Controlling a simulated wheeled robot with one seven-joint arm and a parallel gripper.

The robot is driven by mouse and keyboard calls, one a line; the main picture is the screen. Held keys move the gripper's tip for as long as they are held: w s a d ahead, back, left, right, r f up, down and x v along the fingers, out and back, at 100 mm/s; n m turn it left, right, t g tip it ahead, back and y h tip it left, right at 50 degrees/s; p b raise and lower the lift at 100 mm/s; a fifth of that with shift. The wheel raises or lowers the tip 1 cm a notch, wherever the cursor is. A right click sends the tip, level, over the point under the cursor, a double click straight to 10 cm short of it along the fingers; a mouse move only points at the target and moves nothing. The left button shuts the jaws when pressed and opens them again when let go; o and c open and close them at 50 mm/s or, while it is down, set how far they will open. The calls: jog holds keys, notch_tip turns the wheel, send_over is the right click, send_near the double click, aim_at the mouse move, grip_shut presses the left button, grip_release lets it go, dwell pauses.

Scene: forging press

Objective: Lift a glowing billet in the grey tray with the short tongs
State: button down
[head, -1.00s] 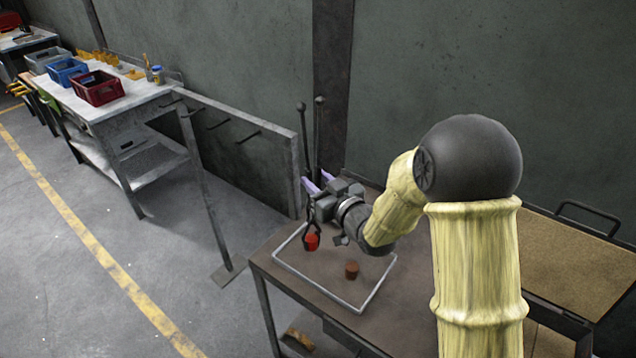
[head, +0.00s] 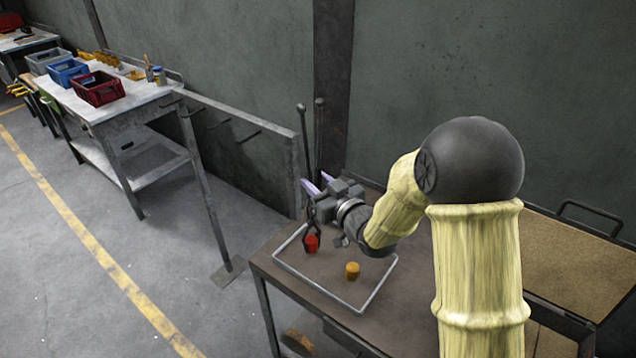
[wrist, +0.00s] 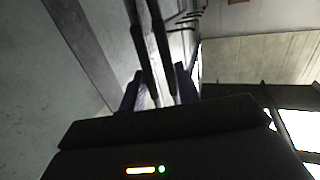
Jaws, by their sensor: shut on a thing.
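My gripper (head: 310,188) has its purple fingers shut on the dark short tongs (head: 319,135), which also show between the fingers in the wrist view (wrist: 157,60). The tongs hang upright, long handles up and jaws down. The jaws are around a red glowing billet (head: 311,243) inside the grey tray's outline; I cannot tell if it touches the tray floor. A second billet (head: 352,270), bright orange, stands to the right in the grey tray (head: 322,292). The tray is a thin, low frame on the brown table. The wrist view does not show the billets.
A metal rail with hooks (head: 240,130) stands close to the left of the tongs. A workbench with red (head: 98,90), blue (head: 68,72) and grey crates is further left. The dark wall is behind the tongs. The table (head: 405,310) has bare room right of the tray.

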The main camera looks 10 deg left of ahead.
jog(key=shift+f+b, duration=0.35)
jog(key=shift+b, duration=0.15)
dwell(0.3)
jog(key=c, duration=1.4)
grip_release()
jog(key=o, duration=0.4)
jog(key=shift+o, duration=0.2)
jog(key=shift+r, duration=0.1)
notch_tip(320, 180, up, 8)
jog(key=p, duration=0.5)
jog(key=shift+r, duration=0.15)
dwell(1.5)
jog(key=shift+o, duration=0.2)
